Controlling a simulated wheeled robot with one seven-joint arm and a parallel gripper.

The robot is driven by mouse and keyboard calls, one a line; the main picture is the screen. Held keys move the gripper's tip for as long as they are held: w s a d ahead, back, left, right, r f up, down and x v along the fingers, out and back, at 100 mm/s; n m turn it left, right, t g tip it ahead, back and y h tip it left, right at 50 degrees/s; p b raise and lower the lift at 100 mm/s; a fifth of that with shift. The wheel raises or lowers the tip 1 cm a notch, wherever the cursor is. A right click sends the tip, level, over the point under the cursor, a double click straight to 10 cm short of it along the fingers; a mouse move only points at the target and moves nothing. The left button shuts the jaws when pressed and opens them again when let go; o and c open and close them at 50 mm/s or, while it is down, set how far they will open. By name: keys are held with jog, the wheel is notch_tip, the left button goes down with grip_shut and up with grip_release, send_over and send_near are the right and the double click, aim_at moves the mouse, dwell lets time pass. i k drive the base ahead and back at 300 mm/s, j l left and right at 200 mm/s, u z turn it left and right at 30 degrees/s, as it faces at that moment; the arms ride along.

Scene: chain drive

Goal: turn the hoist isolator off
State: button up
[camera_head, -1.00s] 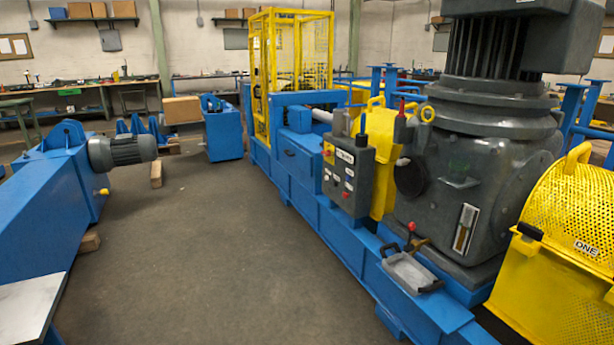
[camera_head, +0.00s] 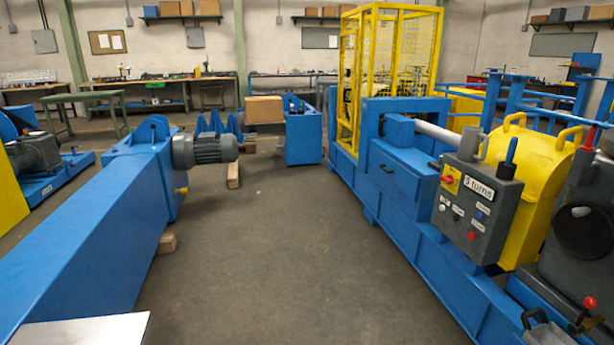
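A grey control box (camera_head: 477,212) stands on the blue machine frame at the right, with a label reading "5 turns". On its upper left is a red rotary knob on a yellow square plate (camera_head: 450,180), which looks like an isolator switch. Its exact position is too small to tell, and I cannot read whether it is the hoist's. Small buttons, one of them red (camera_head: 471,236), sit below the label. A lever with a blue grip (camera_head: 510,150) stands on top of the box. My gripper is not in view.
A blue beam (camera_head: 90,240) with a grey motor (camera_head: 205,149) lies along the left. A yellow mesh cage (camera_head: 388,80) and yellow guard (camera_head: 530,170) stand on the right-hand machine. Open grey floor (camera_head: 290,250) runs between them. A cardboard box (camera_head: 264,109) is farther back.

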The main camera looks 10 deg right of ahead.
aim_at(449, 179)
jog(key=i+z, duration=0.25)
jog(key=i, duration=0.2)
jog(key=i+j+z, duration=0.1)
jog(key=i+z, duration=0.2)
jog(key=i, duration=0.2)
jog(key=i+j+z, duration=0.25)
jog(key=i, duration=0.2)
jog(key=i+j, duration=0.1)
jog(key=i, duration=0.45)
jog(key=i+z, duration=0.1)
jog(key=i, duration=0.5)
jog(key=i+j, duration=0.2)
jog(key=i, duration=0.35)
jog(key=l+z, duration=0.05)
